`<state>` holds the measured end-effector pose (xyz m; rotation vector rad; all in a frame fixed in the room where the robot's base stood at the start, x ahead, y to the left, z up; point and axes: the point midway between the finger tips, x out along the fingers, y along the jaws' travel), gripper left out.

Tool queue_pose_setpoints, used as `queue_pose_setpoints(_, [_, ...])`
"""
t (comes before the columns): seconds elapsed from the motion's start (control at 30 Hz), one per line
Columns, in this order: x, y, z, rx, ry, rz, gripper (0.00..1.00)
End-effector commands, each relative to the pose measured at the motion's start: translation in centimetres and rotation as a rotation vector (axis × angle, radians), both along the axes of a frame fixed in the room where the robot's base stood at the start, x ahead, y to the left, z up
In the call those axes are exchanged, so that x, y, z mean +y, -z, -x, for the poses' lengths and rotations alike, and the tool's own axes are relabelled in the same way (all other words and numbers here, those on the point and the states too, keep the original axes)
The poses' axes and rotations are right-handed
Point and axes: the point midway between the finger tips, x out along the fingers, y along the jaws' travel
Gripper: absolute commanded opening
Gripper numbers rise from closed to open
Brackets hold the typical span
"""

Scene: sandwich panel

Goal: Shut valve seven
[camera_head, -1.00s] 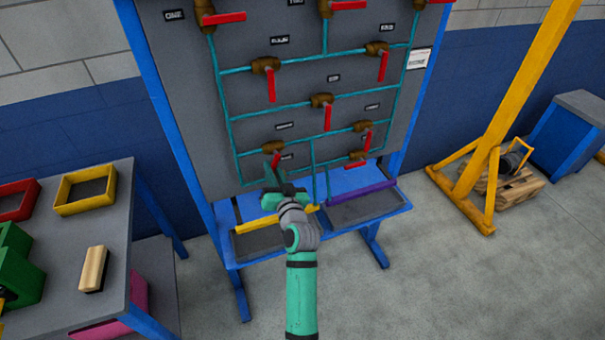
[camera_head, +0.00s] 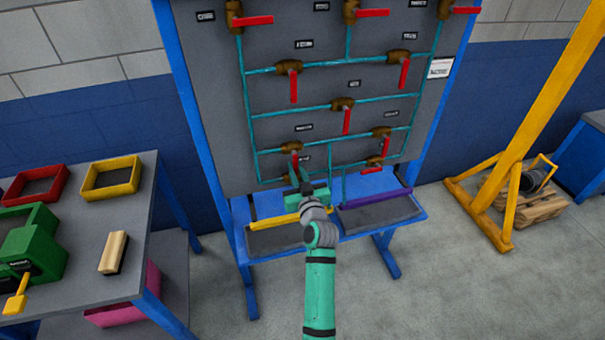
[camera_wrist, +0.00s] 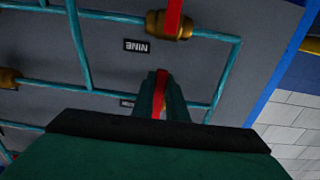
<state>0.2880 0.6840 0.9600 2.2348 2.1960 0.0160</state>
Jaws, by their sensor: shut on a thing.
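Valve seven (camera_head: 290,147) is the brass valve at the lower left of the grey panel, on a level teal pipe. Its small label is hard to read. Its red handle (camera_head: 295,159) hangs down, across the pipe. My gripper (camera_head: 298,177) is at the lower part of this handle, and its fingers hide the end. In the wrist view, the red handle (camera_wrist: 161,88) stands between my two fingers, which are shut on it. The valve's brass body is not clear in the wrist view.
A label NINE (camera_wrist: 136,45) shows upside down in the wrist view, near another brass valve (camera_wrist: 168,25). Trays with a yellow edge (camera_head: 275,223) and a purple edge (camera_head: 378,198) lie below the panel. A table (camera_head: 75,255) stands left; a yellow frame (camera_head: 520,150) stands right.

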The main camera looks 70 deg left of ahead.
Motion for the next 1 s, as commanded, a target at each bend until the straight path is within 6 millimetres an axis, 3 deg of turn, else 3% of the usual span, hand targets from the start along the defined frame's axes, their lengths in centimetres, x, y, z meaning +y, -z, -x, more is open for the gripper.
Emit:
queue_pose_setpoints(0.03, [0.3,0.6,0.8,-0.002,-0.014,0.012,0.00])
queue_pose_setpoints(0.3, [0.3,0.6,0.9,-0.003,-0.015,0.012,0.00])
queue_pose_setpoints(0.33, [0.4,0.6,0.9,-0.003,-0.015,0.011,0.15])
queue_pose_setpoints(0.4, [0.4,0.5,0.8,-0.002,-0.014,0.010,0.31])
queue_pose_setpoints(0.77, [0.2,0.1,1.0,-0.001,-0.015,0.003,0.31])
queue_pose_setpoints(1.0, [-3.1,0.2,0.3,0.002,-0.003,0.002,0.31])
